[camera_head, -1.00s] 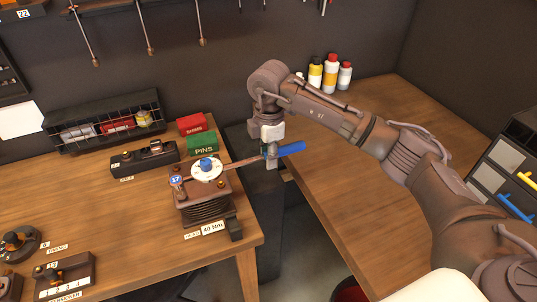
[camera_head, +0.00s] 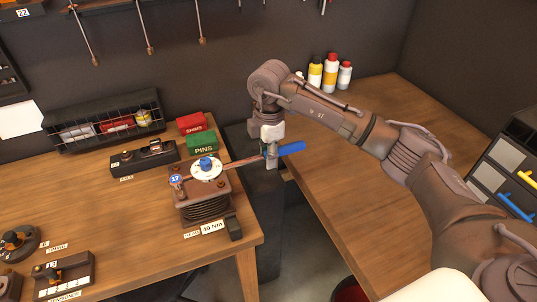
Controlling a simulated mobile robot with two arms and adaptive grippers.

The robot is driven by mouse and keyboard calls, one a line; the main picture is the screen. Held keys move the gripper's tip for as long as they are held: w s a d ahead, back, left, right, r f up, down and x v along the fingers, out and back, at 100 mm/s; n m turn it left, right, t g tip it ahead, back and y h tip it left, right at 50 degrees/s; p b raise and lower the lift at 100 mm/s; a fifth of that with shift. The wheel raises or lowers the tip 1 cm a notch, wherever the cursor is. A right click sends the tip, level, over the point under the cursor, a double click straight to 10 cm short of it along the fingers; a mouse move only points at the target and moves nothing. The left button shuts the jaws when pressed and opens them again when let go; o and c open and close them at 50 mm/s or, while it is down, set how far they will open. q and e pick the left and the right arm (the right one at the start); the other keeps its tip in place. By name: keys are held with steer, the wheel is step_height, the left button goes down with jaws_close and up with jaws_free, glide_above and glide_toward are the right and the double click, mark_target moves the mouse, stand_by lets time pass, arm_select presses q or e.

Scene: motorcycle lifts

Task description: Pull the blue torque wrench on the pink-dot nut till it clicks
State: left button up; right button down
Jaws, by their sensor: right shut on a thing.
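The blue torque wrench shows its blue handle (camera_head: 291,147) sticking out to the right past my right gripper. Its reddish-brown shaft (camera_head: 242,162) runs left to a white dial (camera_head: 205,171) with a blue cap on the dark fixture (camera_head: 207,204). My right gripper (camera_head: 270,152) is shut on the wrench near the inner end of the handle, over the gap between the benches. The nut under the wrench head is hidden, and I cannot make out a pink dot. My left gripper is not in view.
A "40 Nm" label (camera_head: 212,227) stands before the fixture. Red (camera_head: 191,123) and green (camera_head: 202,143) boxes and a black tool block (camera_head: 145,159) are behind it. Several bottles (camera_head: 330,73) stand at the right bench's back. The right bench (camera_head: 340,190) is largely clear.

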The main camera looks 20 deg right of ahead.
steer(key=shift+s, duration=0.1)
steer(key=s+m, duration=0.1)
steer(key=s, duration=0.1)
steer(key=s+m+p, duration=0.1)
steer(key=s+p, duration=0.1)
steer(key=s, duration=0.1)
steer(key=shift+s+a+f+m, duration=0.1)
steer(key=shift+s+a+m, duration=0.2)
steer(key=shift+a+m, duration=0.1)
steer(key=shift+p, duration=0.3)
steer(key=s+m+p, duration=0.1)
steer(key=s+a+m+p, duration=0.1)
steer(key=s+p, duration=0.1)
steer(key=s+a+m+p, duration=0.1)
steer(key=s+p, duration=0.1)
steer(key=shift+s+a, duration=0.1)
stand_by(0.5)
